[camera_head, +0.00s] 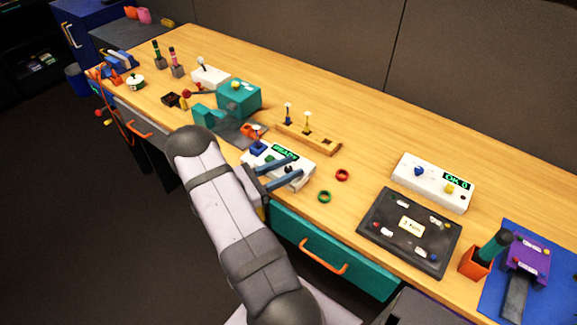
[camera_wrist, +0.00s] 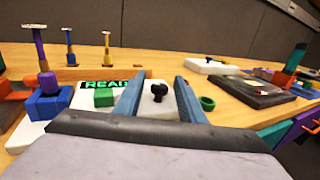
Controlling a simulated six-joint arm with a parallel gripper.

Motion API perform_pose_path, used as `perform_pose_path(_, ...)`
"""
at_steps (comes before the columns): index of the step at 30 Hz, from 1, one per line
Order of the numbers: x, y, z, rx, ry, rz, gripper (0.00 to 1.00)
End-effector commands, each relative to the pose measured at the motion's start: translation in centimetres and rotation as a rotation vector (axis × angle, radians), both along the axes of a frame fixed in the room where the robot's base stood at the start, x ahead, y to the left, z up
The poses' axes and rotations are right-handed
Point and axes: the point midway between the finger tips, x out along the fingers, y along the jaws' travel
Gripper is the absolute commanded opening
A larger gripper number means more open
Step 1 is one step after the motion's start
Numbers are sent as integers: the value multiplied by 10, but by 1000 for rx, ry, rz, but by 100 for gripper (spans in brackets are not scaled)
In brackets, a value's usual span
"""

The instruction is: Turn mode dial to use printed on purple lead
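A white panel (camera_head: 303,160) with a green "READY" display (camera_head: 285,152) sits near the table's front edge. It carries a black dial (camera_wrist: 158,91) and a green button (camera_wrist: 104,97). My gripper (camera_wrist: 158,80) is open, with its two blue fingers on either side of the dial. I cannot tell whether they touch it. In the head view the fingers reach over the panel from the front. No print on a purple lead is readable, and the dial's markings are hidden.
A red ring (camera_head: 342,175) and a green ring (camera_head: 324,197) lie right of the panel. A wooden strip with posts (camera_head: 322,144) is behind it. Farther right are a white box (camera_head: 412,180), a dark board (camera_head: 378,218) and a purple device (camera_head: 536,262) on a blue mat.

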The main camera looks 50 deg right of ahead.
Motion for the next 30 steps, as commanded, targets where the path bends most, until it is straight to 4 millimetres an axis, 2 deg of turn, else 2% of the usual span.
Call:
perform_pose_path(9,-1,-2,0,1,-1,0,37)
perform_pose_path(14,-1,-2,0,1,-1,0,0)
perform_pose_path(20,0,-3,-2,-2,-3,-17,0)
perform_pose_path(30,0,-3,-4,-5,-4,-228,0)
